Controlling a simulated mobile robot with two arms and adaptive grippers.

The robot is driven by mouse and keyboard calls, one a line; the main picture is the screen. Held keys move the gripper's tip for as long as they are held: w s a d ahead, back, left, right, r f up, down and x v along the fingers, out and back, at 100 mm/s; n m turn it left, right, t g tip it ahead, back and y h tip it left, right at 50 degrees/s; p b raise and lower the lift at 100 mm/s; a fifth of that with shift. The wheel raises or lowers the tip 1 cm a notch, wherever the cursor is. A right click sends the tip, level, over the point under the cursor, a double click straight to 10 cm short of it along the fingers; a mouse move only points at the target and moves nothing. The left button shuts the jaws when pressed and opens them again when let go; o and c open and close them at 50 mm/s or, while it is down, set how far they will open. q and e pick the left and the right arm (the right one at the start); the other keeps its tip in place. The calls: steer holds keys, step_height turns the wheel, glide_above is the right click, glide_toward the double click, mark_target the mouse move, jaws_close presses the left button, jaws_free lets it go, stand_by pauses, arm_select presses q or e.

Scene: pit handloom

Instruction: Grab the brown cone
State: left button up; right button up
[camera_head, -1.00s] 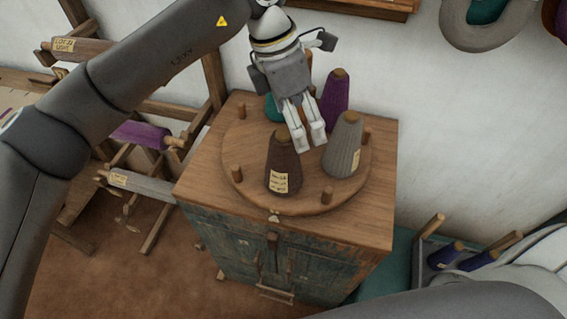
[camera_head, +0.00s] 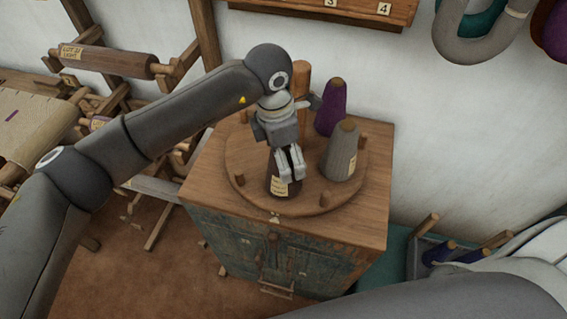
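The brown cone (camera_head: 294,189) stands upright at the front of a round wooden turntable (camera_head: 240,184), with a pale label on its front. My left gripper (camera_head: 291,178) points down at the cone, and its pale fingers overlap the cone's upper part in the head view. Its fingertips look close together. I cannot tell whether they grip the cone or only lie in front of it. The cone's top is hidden by the gripper. My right gripper is out of view.
A grey cone (camera_head: 339,155) stands close to the right, with a purple cone (camera_head: 331,108) behind it. An orange-brown upright piece (camera_head: 301,75) shows behind the gripper. A rack with dark spools is at lower right.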

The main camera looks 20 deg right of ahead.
arm_select(q)
steer(key=shift+d+f, duration=0.15)
steer(key=shift+f, duration=0.45)
steer(key=c, duration=1.2)
steer(key=shift+r, duration=0.1)
steer(key=shift+c, duration=0.2)
steer(key=shift+r, duration=0.1)
